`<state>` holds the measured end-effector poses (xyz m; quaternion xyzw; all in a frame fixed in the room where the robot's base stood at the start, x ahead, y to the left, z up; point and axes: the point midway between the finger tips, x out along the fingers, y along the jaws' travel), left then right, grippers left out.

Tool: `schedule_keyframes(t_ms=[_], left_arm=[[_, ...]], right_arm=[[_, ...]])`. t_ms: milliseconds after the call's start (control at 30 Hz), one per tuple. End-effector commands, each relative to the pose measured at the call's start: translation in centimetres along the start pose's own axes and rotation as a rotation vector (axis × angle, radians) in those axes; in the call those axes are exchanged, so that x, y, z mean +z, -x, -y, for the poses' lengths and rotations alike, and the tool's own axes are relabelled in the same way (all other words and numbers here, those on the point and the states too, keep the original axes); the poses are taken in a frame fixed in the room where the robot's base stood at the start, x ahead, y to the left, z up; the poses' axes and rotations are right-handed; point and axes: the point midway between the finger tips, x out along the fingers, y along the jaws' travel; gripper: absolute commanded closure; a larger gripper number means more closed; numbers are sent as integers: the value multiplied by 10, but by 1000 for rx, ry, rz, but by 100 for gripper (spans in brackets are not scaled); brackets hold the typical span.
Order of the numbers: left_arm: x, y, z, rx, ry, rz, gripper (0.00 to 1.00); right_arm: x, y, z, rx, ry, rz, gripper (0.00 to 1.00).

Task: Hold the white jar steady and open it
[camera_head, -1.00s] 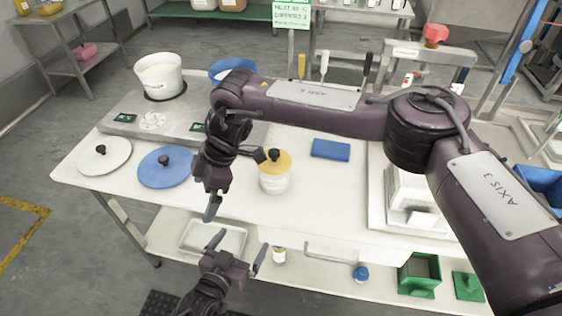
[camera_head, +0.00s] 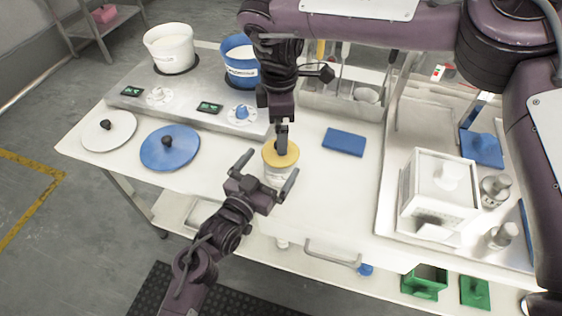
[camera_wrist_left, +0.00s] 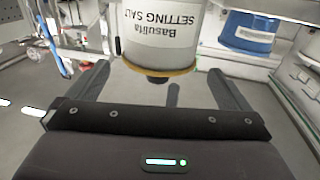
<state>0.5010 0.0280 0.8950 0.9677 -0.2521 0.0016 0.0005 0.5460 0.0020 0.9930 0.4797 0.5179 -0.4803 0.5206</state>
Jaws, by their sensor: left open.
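The white jar (camera_head: 276,177) stands on the table near its front edge, with a yellow lid (camera_head: 270,155) on it. In the left wrist view the jar (camera_wrist_left: 155,35) appears upside down, with a "SETTING SALT" label and a dark knob on its lid. My left gripper (camera_head: 267,172) is open at the front of the jar, its two fingers apart on either side. It also shows in the left wrist view (camera_wrist_left: 158,72). My right gripper (camera_head: 281,146) points straight down over the lid and hides the knob. Whether it grips the knob is not visible.
A blue lid (camera_head: 170,148) and a white lid (camera_head: 95,135) lie left. A hotplate unit (camera_head: 185,100) with a white pot (camera_head: 170,48) and a blue pot (camera_head: 240,68) stands behind. A white box (camera_head: 437,190) stands right.

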Motion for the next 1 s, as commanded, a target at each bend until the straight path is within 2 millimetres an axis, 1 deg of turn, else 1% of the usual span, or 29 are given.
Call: schedule_keyframes(t_ms=[33, 100, 233, 400, 600, 667, 1000], left_arm=[[-2, -10, 0, 0, 2, -4, 0], [-1, -19, 0, 1, 1, -3, 0], [-1, -31, 0, 0, 0, -1, 0], [0, -37, -1, 1, 0, 1, 0], [0, -37, -1, 1, 0, 1, 0], [0, -37, -1, 1, 0, 0, 7], [0, -37, 0, 0, 0, 0, 51]], right_arm=[[0, 0, 0, 0, -1, 0, 0], [0, 0, 0, 0, -1, -1, 0], [0, 0, 0, 0, 0, -1, 0], [0, 0, 0, 0, 0, -1, 0], [0, 0, 0, 0, 0, -1, 0], [0, 0, 0, 0, 0, -1, 0], [0, 0, 0, 0, 0, -1, 0]])
